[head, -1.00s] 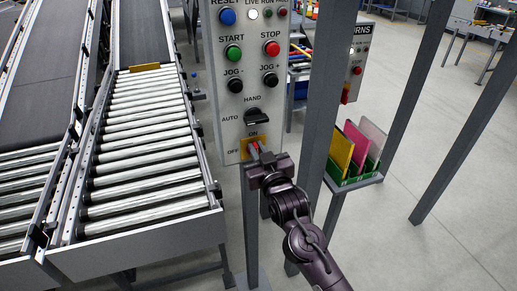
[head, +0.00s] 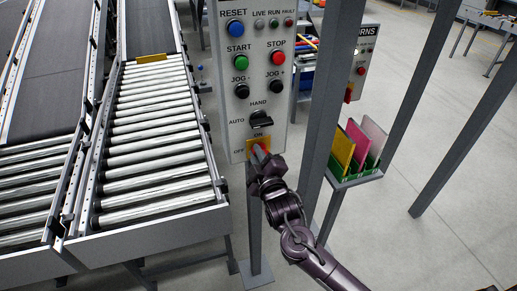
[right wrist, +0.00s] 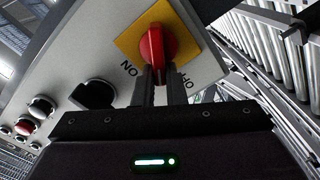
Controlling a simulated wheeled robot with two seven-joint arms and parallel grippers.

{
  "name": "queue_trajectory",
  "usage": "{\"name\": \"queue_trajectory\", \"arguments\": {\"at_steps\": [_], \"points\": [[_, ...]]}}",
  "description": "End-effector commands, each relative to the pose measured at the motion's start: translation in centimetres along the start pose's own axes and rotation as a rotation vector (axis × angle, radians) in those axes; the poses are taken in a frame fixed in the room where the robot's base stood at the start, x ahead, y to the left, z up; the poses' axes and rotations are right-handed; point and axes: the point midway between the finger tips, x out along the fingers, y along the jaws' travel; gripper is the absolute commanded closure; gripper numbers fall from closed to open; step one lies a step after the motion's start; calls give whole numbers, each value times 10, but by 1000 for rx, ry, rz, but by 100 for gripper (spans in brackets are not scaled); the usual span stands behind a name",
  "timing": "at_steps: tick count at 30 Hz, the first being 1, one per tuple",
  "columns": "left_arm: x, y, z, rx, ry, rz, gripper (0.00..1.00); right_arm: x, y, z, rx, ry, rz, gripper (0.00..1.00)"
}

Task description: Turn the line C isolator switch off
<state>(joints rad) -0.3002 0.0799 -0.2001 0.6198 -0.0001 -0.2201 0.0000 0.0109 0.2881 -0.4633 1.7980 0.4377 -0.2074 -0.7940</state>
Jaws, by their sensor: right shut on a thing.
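The isolator switch is a red handle (right wrist: 152,50) on a yellow plate (right wrist: 187,30), low on the grey control panel (head: 238,100). In the head view its yellow plate (head: 259,140) has ON above it and OFF to its left. My right gripper (head: 260,155) is shut on the handle, and its two fingers (right wrist: 161,85) show side by side at the handle's end in the right wrist view. There the handle seems to point between the ON and OFF marks. The gripper partly hides the handle in the head view. My left gripper is not in view.
A black selector (head: 261,119) marked HAND and AUTO sits just above the switch, with push buttons higher up. A roller conveyor (head: 150,140) runs on the left. A grey post (head: 322,110) stands close right, near a rack of coloured boards (head: 358,150).

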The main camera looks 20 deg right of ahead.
Motion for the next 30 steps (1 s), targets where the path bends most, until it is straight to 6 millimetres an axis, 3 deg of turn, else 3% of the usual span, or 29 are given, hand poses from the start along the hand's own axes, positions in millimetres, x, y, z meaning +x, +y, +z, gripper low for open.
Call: {"name": "queue_trajectory", "arguments": {"at_steps": [15,30], "points": [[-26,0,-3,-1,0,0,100,0,-8,1,-436,1,-1,100],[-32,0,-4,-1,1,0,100,0,-13,3,-597,2,-1,100]]}}
